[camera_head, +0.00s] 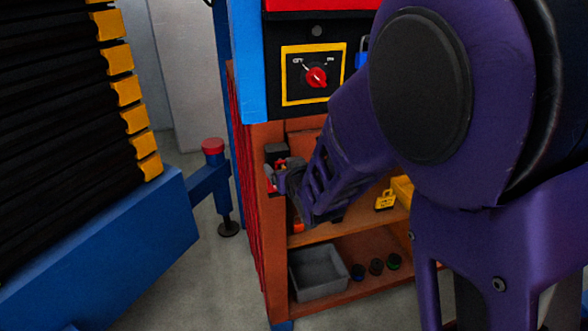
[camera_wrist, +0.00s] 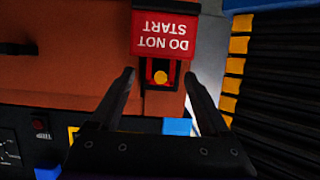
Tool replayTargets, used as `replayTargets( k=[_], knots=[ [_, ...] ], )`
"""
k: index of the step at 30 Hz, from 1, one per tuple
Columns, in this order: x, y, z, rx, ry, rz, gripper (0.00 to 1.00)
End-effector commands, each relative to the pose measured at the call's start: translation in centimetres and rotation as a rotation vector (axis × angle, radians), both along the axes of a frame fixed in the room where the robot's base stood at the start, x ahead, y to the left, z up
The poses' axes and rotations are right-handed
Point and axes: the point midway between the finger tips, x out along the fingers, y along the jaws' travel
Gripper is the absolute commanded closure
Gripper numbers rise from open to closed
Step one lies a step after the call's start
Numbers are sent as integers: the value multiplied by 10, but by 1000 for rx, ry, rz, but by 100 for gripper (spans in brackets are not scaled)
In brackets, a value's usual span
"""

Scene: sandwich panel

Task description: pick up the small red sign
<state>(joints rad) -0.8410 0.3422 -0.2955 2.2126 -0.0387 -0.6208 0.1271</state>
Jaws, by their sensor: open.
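The small red sign (camera_wrist: 164,34) reads "DO NOT START" and appears upside down in the wrist view, at the top centre. Just below it is a red and black piece with a yellow round spot (camera_wrist: 160,77); I cannot tell whether it is part of the sign. My gripper (camera_wrist: 158,74) is open, with one finger on each side of that piece and the sign's panel beyond the fingertips.
The orange cabinet's upper shelf (camera_head: 308,237) holds a yellow padlock (camera_head: 385,200). The lower shelf holds a grey bin (camera_head: 318,271) and several dark round pieces. A panel with a red rotary switch (camera_head: 317,77) is above. A blue post and the cabinet's side wall stand close at left.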

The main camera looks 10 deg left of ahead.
Motion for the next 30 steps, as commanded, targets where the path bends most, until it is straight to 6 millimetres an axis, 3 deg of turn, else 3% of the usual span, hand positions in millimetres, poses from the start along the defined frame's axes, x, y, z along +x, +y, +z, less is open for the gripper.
replayTargets(
  k=[2,15,30],
  knots=[
    [0,0,0,0,0,0,22],
    [0,0,0,1,-1,0,100],
    [1,0,1,1,-2,0,100]
  ],
)
